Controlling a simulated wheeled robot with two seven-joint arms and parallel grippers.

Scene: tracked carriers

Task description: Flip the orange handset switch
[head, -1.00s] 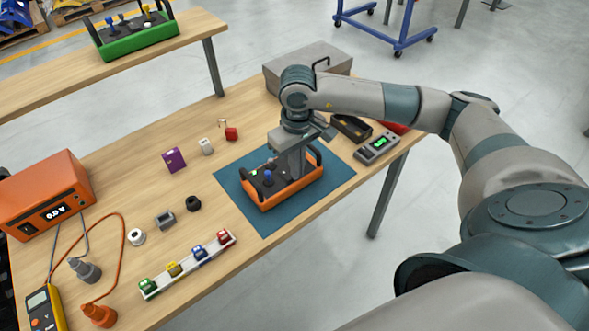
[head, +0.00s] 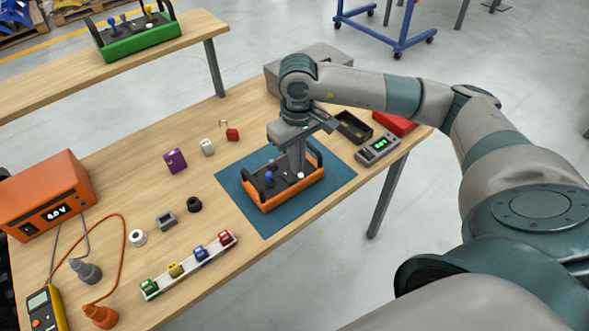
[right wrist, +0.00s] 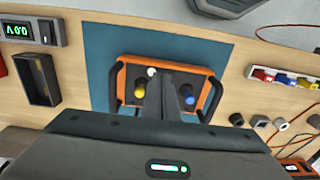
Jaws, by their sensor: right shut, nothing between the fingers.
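The orange handset (head: 287,195) lies on a blue mat (head: 250,219). It has a dark top face and black side handles. A blue stick (head: 269,177) and a white round button (head: 301,175) show on it; a yellow stick (right wrist: 138,91) also shows in the right wrist view. My right gripper (head: 296,173) is shut and empty, pointing down over the handset's middle. Its fingers (right wrist: 166,78) hide part of the top face; I cannot make out the switch or whether the fingertips touch. My left gripper is not in view.
A meter (head: 377,148), a dark open tray (head: 353,127) and a grey case (head: 335,62) stand beyond the mat. A rack of coloured blocks (head: 190,265) and an orange instrument (head: 45,195) are at left. A green handset (head: 137,37) stands on another table.

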